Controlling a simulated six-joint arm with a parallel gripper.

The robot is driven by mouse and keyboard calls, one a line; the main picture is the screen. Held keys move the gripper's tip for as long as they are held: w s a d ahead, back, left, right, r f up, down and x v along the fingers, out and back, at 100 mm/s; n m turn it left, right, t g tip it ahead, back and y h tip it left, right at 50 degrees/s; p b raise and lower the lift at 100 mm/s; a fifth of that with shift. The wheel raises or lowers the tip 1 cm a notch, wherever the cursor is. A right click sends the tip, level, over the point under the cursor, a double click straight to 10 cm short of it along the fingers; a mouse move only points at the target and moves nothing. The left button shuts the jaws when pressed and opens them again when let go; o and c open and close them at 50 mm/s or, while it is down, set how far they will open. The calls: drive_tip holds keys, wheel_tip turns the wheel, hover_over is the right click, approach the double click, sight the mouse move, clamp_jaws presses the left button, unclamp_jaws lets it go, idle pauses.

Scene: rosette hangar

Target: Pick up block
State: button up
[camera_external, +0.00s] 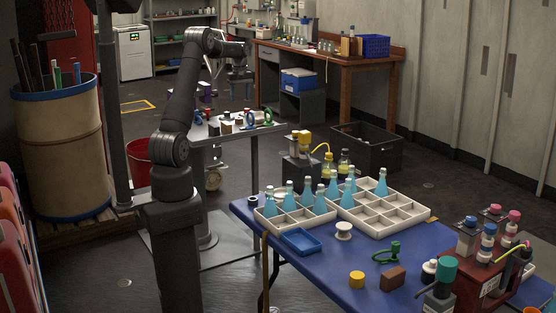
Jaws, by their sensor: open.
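A small brown block (393,278) lies on the blue table (335,279) near its front, to the right of a yellow cylinder (357,280). It is the only plain block I can make out clearly. My gripper (241,77) is raised at the upper middle of the picture, above a small side table (240,143) and far from the brown block. It is open, and I see nothing held in it. The fingers are small and dark here.
White divided trays (392,222) with several blue bottles stand on the blue table. A blue dish (300,241), a white spool (343,231) and a green clamp (388,252) lie near the block. A red box (485,274) with bottles is to the right.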

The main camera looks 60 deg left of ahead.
drive_tip(key=n, duration=0.2)
hover_over(214, 125)
drive_tip(key=f, duration=1.2)
drive_tip(key=shift+w+d, duration=0.1)
drive_tip(key=shift+d, duration=0.15)
drive_tip(key=shift+a+f, duration=0.1)
drive_tip(key=shift+f, duration=2.65)
drive_tip(key=c, duration=1.1)
